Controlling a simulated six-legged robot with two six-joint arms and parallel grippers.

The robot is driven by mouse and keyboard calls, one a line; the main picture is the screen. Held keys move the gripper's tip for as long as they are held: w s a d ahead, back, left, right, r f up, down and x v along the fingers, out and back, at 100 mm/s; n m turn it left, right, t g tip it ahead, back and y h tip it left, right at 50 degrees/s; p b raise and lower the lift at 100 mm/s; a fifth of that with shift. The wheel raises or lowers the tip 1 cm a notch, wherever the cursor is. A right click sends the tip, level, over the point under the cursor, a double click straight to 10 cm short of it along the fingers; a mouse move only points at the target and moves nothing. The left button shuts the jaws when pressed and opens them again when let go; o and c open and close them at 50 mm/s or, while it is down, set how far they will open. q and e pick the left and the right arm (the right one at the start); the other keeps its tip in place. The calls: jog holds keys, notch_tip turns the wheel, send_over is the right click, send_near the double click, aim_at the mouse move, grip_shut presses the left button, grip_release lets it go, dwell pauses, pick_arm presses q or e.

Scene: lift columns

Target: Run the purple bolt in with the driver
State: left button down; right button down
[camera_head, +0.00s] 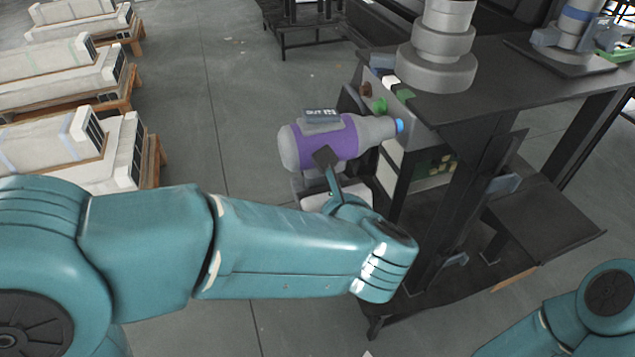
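A bottle-shaped tool, seemingly the driver (360,147), has a grey body, a wide purple band, a tapered neck and a blue tip. It lies roughly level, with its tip pointing right towards the bench side. A small dark label block sits on its top; part of it seems to read "OUT". My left gripper (328,160) comes up from below with a dark finger against the near side of the purple band; the other finger is hidden behind the body. It appears shut on the driver. My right gripper is out of view. I cannot make out a purple bolt.
A dark workbench (510,72) stands at the right, carrying a stepped grey cylinder (437,60) and a blue-grey device (575,30). Small green (379,105) and brown (366,89) pieces sit at its left edge, near the tip. Pale crates (60,140) on pallets stand far left. Open floor lies between.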

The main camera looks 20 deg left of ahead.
pick_arm(q)
jog(key=shift+w+d+r+b, duration=0.15)
jog(key=shift+w+d+b, duration=0.3)
jog(key=shift+b, duration=1.3)
dwell(2.6)
jog(key=shift+s, duration=0.15)
jog(key=shift+s+a+b, duration=0.55)
jog(key=shift+s+a, duration=0.15)
jog(key=shift+a, duration=0.3)
jog(key=shift+s+a+b, duration=0.5)
jog(key=shift+s+a, duration=0.15)
jog(key=shift+a, duration=0.35)
jog(key=shift+a, duration=0.1)
jog(key=shift+s+a, duration=0.2)
jog(key=shift+a, duration=0.05)
jog(key=shift+s+a+b, duration=0.35)
jog(key=shift+s+a, duration=0.1)
jog(key=shift+a, duration=0.2)
jog(key=shift+s+a+b, duration=0.3)
jog(key=shift+s+a, duration=0.15)
jog(key=shift+a, duration=0.2)
